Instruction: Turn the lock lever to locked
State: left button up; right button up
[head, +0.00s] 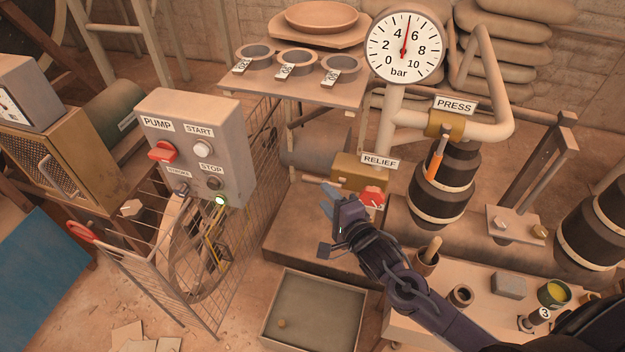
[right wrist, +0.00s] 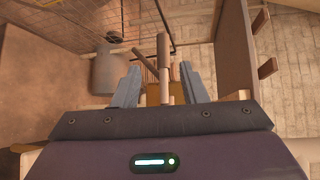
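No lever marked as the lock lever can be read. A red turn handle (head: 162,151) sits on the grey pump box (head: 222,140), under the PUMP label. A separate red handle (head: 80,231) is on the wire cage at the left. I cannot tell which one is the lock lever. My right gripper (head: 329,202) is well to the right of both and touches neither. In the right wrist view its two fingers (right wrist: 161,86) stand apart with nothing held between them. My left gripper is not in view.
A red relief knob (head: 372,196) is just right of my right gripper. An orange-handled press lever (head: 434,165) hangs beyond it. A wire guard (head: 215,255) stands below the pump box. An open tray (head: 270,325) lies on the floor in front.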

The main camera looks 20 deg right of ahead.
aim_at(315, 183)
jog(key=shift+w, duration=0.5)
jog(key=x, duration=0.7)
jog(key=shift+a, duration=0.1)
grip_shut()
